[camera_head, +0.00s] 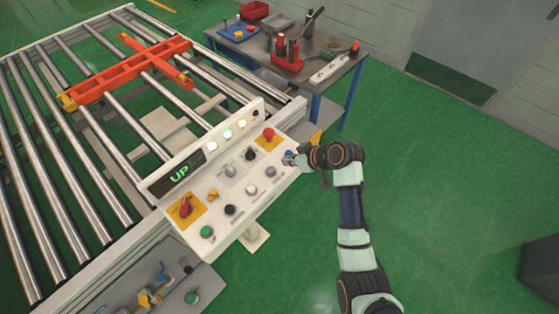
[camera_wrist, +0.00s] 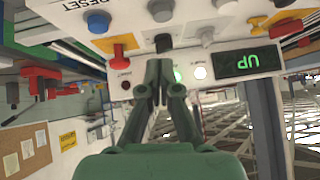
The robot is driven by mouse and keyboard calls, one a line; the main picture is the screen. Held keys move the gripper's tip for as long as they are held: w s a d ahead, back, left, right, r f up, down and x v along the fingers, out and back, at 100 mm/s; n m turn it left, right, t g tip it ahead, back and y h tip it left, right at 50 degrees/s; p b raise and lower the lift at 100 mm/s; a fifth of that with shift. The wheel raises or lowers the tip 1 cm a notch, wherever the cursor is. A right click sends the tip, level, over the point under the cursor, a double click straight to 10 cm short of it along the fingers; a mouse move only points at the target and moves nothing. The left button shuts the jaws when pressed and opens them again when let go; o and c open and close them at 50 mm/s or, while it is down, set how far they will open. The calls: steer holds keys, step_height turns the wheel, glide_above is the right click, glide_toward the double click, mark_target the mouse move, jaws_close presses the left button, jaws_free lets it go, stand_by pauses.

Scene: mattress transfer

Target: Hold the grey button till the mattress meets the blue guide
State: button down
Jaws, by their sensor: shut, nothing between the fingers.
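The control panel (camera_head: 222,182) has two rows of controls and a lit display (camera_head: 179,175) reading UP. The grey button also shows at the top of the wrist view (camera_wrist: 226,5). My gripper (camera_head: 289,160) is at the panel's right end, by the blue button (camera_head: 289,153). In the wrist view my gripper's fingers (camera_wrist: 160,75) are closed together and empty. I see no mattress or blue guide.
A roller conveyor (camera_head: 95,125) lies behind the panel, with an orange cross-shaped frame (camera_head: 125,75) on it. A red stop button (camera_head: 268,134) stands up near the panel's right end. A grey table (camera_head: 325,92) with tools is behind. Green floor is open at right.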

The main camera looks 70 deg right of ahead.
steer(key=shift+v, duration=1.25)
steer(key=w+a+r+n+t, duration=0.1)
steer(key=w+a+r+n, duration=0.15)
steer(key=w+a, duration=0.65)
steer(key=w+a+r+n, duration=0.1)
steer(key=w+a+r, duration=0.35)
steer(key=a, duration=0.85)
steer(key=s+a+r+n+t+y, duration=0.15)
steer(key=a+r, duration=0.25)
steer(key=a, duration=0.7)
steer(key=a+r+t+y, duration=0.15)
steer(key=a+r, duration=0.25)
steer(key=a, duration=0.7)
step_height(320, 180, up, 19)
steer(key=p, duration=1.8)
steer(key=shift+s+a+h, duration=0.2)
steer(key=shift+h, duration=0.2)
